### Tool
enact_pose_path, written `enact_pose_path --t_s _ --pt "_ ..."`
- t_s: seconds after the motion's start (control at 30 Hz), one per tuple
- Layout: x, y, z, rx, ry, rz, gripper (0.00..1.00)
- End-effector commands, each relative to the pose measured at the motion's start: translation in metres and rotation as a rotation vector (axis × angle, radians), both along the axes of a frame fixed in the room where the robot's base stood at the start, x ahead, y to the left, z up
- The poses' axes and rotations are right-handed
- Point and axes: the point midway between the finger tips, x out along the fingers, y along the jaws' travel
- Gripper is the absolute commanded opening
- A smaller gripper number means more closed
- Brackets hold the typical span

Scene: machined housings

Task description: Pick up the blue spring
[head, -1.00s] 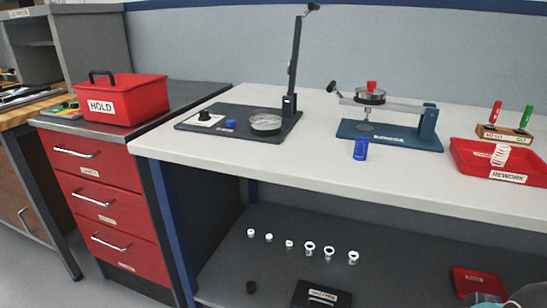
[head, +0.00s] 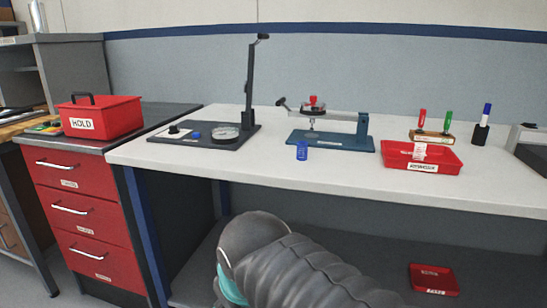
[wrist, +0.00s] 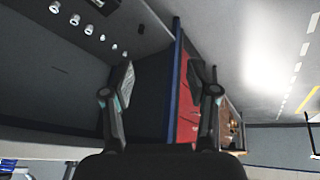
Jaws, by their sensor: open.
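The blue spring (head: 302,151) stands upright on the pale bench top, just in front of the blue base of a test stand (head: 332,141). My gripper (wrist: 162,95) shows in the wrist view with its two fingers wide apart and nothing between them. It is away from the spring and faces the lower shelf and the red drawer cabinet. In the head view my grey arm crosses the lower middle, and the gripper itself cannot be made out there. I cannot pick out the spring for sure in the wrist view.
A red tray (head: 396,162) holding a pale spring (head: 420,151) is right of the blue spring. A dark gauge stand (head: 162,138) is to its left. A red HOLD box (head: 72,128) sits on the drawer cabinet. The bench front is clear.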

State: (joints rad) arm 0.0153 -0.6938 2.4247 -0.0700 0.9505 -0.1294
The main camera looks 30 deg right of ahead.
Motion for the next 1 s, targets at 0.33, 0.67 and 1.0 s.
enact_pose_path --t_s 0.33,0.67,1.0 --pt "0.096 -0.089 0.082 -0.678 0.354 0.545 0.59" --pt "0.182 -0.158 0.172 -1.118 0.931 0.893 0.59" --pt "0.209 -0.178 0.210 -1.193 1.237 0.979 0.59"
